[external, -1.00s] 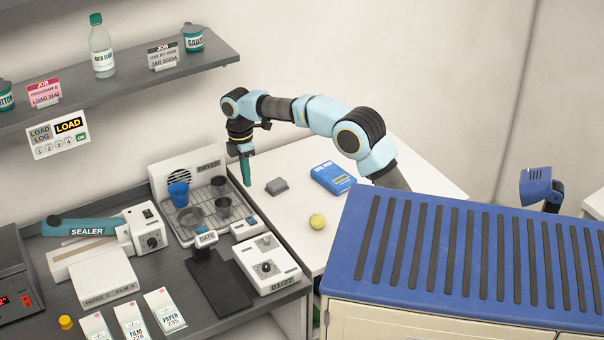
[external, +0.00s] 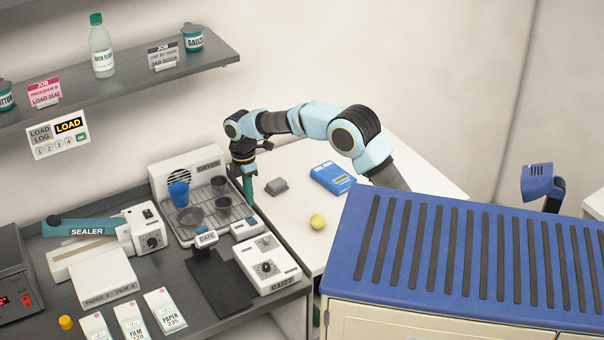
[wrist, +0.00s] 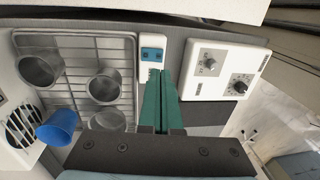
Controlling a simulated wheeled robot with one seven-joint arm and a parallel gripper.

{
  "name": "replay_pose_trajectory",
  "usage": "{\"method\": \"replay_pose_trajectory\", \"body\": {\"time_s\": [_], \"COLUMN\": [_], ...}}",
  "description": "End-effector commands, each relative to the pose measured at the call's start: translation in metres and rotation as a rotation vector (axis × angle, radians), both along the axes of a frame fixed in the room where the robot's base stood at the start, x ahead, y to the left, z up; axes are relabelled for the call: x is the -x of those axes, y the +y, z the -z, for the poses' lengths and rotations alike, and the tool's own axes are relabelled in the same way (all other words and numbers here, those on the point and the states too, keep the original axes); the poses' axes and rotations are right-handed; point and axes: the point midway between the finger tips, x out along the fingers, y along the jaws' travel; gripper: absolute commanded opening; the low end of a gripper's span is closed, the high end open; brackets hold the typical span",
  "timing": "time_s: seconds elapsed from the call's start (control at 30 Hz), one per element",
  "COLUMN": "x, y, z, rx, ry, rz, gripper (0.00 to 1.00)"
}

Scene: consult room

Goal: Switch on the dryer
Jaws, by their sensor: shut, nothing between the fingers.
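The dryer (external: 208,165) is a white unit with a round fan grille and a wire rack. A small white switch block with a blue switch (wrist: 152,54) sits at the front right of its rack. The switch block also shows in the external view (external: 243,230). My gripper (external: 250,203) is shut and empty, with teal fingers pointing down at the right edge of the rack. In the wrist view my fingertips (wrist: 160,71) appear right beside the blue switch, over the end of the block. I cannot tell whether they touch it.
On the rack are a blue cup (external: 179,194) and several grey metal cups and bowls (wrist: 104,86). A white box with knobs (external: 268,265) stands close in front. A date stamp (external: 206,242), a sealer (external: 140,232) and a yellow ball (external: 318,221) are nearby.

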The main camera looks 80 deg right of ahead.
Motion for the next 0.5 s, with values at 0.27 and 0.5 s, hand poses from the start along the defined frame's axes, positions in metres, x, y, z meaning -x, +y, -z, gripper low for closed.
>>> {"method": "replay_pose_trajectory", "body": {"time_s": [0.27, 0.5], "x": [0.005, 0.006], "y": [0.004, 0.006], "z": [0.046, 0.063], "rx": [-0.001, 0.0], "ry": [0.004, 0.0], "rz": [0.001, 0.001], "gripper": [0.0, 0.0]}}
